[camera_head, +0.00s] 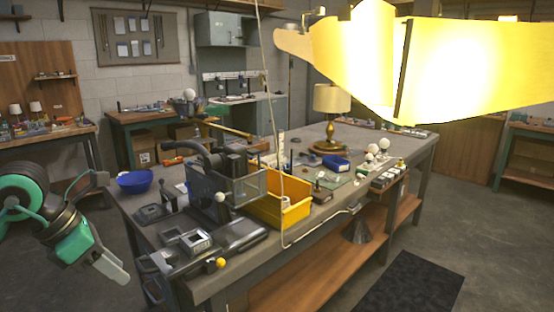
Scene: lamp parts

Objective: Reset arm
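My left arm comes in from the left edge, green and dark. Its gripper (112,267) hangs low at the lower left, beside the near left end of the workbench (268,262) and apart from it. The pale finger part points down to the right. I see nothing held in it, but the gap between the fingers is not clear. My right arm and gripper are not in view.
A large glowing yellow shade (455,65) fills the upper right, close to the camera. The bench holds a dark machine (215,165), a yellow bin (291,213), a blue bowl (134,182) and a lit table lamp (331,100). A thin cord (268,90) hangs down. Floor at the lower left is clear.

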